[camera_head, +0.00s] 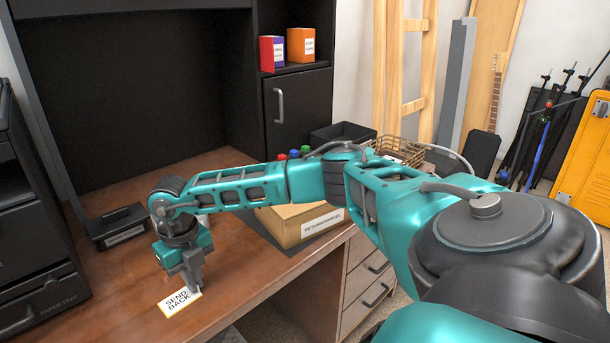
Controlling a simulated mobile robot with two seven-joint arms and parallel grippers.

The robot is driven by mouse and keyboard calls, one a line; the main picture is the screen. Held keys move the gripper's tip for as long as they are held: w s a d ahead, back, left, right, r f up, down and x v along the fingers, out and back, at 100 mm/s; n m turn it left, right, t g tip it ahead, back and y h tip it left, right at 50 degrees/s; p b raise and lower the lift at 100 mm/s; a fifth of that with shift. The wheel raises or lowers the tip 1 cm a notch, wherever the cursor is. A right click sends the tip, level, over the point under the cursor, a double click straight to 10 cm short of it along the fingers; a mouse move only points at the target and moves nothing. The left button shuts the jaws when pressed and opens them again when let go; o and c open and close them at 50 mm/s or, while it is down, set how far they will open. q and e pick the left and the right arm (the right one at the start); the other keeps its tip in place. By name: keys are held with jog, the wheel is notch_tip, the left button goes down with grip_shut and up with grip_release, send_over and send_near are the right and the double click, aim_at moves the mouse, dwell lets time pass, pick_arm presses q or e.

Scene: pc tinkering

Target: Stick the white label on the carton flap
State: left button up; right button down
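The white label (177,302) reads "SEND BACK" and has a yellowish edge. It appears to lie flat on the wooden desk near its front edge. My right gripper (194,286) points down at the label's right end, with its fingertips at or just over it. I cannot tell whether the fingers are closed on the label. The carton (292,223) sits on the desk to the right, behind my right arm, with a printed white sticker on its front. My arm hides part of its top, so the flap is not clear. My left gripper is not in view.
A dark label-holder box (118,228) stands at the left, beside a black paper-tray unit (38,250). A black bin (343,133) and a wire basket (400,149) are at the back right. The desk (110,290) is bare around the label.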

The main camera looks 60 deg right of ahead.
jog(key=shift+s+d+r+p, duration=0.1)
jog(key=shift+d+r+p, duration=0.15)
jog(key=shift+r+p, duration=0.6)
jog(key=shift+d+r+p, duration=0.25)
jog(key=shift+r+p, duration=0.4)
jog(key=shift+r, duration=0.25)
dwell(0.8)
notch_tip(320, 180, up, 5)
jog(key=p, duration=0.4)
dwell(0.5)
jog(key=shift+d, duration=0.1)
dwell(0.4)
